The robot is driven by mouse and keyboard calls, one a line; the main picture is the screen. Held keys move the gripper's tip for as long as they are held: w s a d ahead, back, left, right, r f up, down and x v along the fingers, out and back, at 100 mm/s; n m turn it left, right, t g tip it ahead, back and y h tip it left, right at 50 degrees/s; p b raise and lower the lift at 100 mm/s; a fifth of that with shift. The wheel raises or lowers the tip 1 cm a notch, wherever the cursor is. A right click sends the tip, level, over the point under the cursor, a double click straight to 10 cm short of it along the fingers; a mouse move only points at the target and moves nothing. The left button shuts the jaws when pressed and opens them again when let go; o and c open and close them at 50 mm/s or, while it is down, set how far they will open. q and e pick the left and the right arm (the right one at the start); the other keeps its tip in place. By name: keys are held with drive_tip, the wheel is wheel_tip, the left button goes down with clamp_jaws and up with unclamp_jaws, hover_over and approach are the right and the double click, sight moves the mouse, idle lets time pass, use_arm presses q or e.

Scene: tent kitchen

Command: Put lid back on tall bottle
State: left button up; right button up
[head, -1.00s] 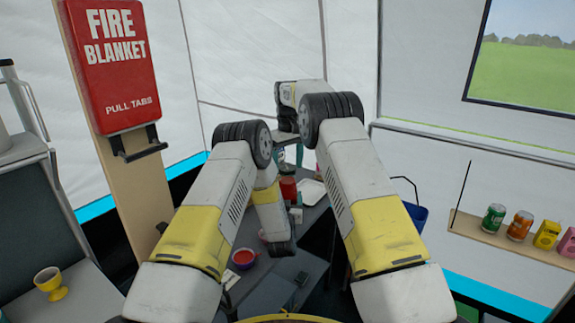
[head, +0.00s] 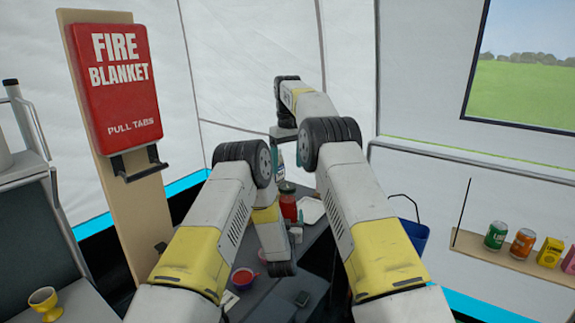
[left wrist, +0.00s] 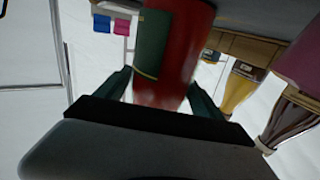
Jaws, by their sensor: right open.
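A red container with a dark green top (head: 288,205) stands on the dark table, between my two arms. In the head view my left gripper (head: 282,268) is low over the table. My right gripper (head: 284,150) is open, higher and farther back, partly hidden by my arm. I cannot make out a separate loose lid.
A blue bucket (head: 415,235) is to the right. A shelf (head: 500,255) holds cans and cartons. Several sauce bottles (left wrist: 240,85) appear at right in the wrist view. A yellow cup (head: 44,301) stands far left.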

use_arm(q)
drive_tip(key=shift+o, duration=1.2)
drive_tip(key=s, duration=0.7)
drive_tip(key=shift+s+a, duration=0.25)
drive_tip(key=shift+s, duration=0.15)
drive_tip(key=shift+s, duration=0.1)
use_arm(e)
drive_tip(key=shift+s, duration=0.1)
